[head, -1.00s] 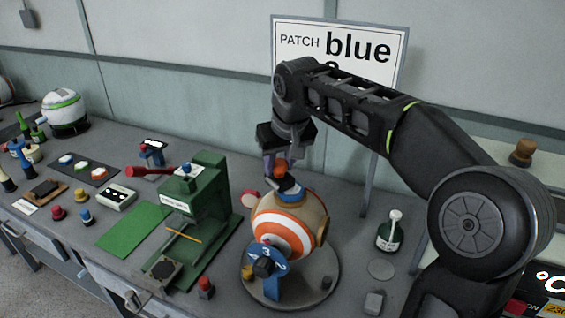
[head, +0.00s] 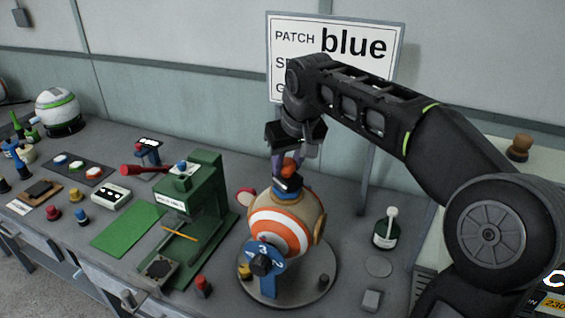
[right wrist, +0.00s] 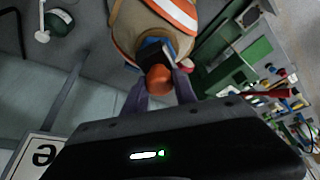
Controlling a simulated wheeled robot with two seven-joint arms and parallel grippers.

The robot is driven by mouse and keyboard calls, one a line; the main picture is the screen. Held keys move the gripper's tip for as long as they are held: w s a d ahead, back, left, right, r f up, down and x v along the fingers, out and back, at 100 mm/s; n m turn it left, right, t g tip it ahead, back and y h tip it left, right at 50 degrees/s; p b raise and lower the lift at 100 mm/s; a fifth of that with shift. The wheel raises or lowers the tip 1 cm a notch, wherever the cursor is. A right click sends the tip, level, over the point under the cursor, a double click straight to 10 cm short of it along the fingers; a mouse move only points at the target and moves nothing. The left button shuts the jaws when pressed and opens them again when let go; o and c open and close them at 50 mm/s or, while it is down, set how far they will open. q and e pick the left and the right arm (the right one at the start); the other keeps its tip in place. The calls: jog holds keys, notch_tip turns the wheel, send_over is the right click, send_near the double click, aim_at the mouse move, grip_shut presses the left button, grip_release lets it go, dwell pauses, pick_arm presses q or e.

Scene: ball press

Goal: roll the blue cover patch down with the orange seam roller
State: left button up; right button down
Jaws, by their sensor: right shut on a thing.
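The ball (head: 283,222), tan with orange and white bands, sits on a round grey stand with a blue numbered bracket (head: 263,259) in front. The blue cover patch (head: 286,195) lies on top of the ball; it also shows in the right wrist view (right wrist: 150,42). My right gripper (head: 286,162) is above the ball, its fingers shut on the orange seam roller (head: 289,167). The roller's orange end (right wrist: 158,79) is between the fingers in the right wrist view. Its dark lower part is at the patch; whether it touches is hard to tell. My left gripper is not in view.
A green press (head: 204,195) stands left of the ball, with a red lever (head: 130,169). A dark green bottle with a brush (head: 385,234) stands to the right. A sign (head: 340,45) reading "PATCH blue" is behind, partly covered by my arm.

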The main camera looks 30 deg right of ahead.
aim_at(299, 177)
jog(key=shift+s+d+b, duration=0.3)
jog(key=shift+s+d, duration=0.05)
jog(key=shift+s, duration=0.1)
jog(key=shift+s+d, duration=0.45)
jog(key=shift+s, duration=0.3)
notch_tip(299, 177, up, 6)
jog(key=p, duration=0.4)
jog(key=shift+p, duration=0.3)
jog(key=shift+w, duration=0.1)
